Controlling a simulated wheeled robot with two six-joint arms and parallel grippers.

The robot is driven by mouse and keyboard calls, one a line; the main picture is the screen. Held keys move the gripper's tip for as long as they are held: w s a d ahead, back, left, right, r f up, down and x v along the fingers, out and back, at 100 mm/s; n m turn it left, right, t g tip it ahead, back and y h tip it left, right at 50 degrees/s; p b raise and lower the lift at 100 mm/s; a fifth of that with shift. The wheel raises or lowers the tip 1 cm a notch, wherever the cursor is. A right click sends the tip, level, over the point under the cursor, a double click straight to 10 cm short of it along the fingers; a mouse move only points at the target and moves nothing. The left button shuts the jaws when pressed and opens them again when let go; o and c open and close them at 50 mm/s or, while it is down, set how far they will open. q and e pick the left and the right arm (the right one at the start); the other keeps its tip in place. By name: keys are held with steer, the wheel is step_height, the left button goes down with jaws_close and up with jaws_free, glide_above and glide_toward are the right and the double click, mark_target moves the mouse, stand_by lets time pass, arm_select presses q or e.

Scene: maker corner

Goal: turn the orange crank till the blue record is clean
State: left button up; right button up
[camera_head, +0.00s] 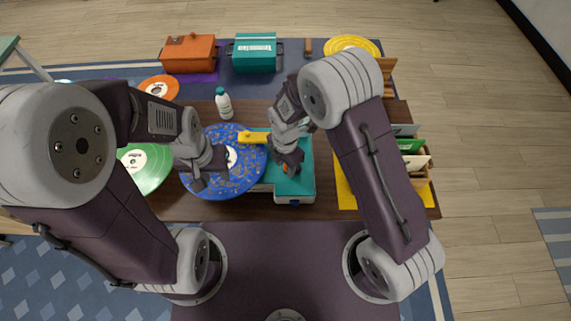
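The blue record (232,180) lies flat on the teal and white machine (302,184), with many tan specks over its surface. A yellow arm (253,137) reaches over the record from the machine. The orange crank (286,169) is on top of the machine, mostly hidden by my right gripper (288,165). The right fingers are down at the crank; whether they are closed on it is not clear. My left gripper (197,182) is over the left part of the record, with its fingers pointing down near the rim. Its opening and any contact with the record cannot be made out.
A white bottle (224,105) stands behind the record. A green record (148,170) lies left, partly behind my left arm. Orange (187,54) and teal (254,54) cases stand at the back. A record crate (416,163) is right of my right arm. The table's front strip is clear.

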steer(key=shift+d, duration=0.15)
steer(key=shift+w, duration=0.1)
jaws_close()
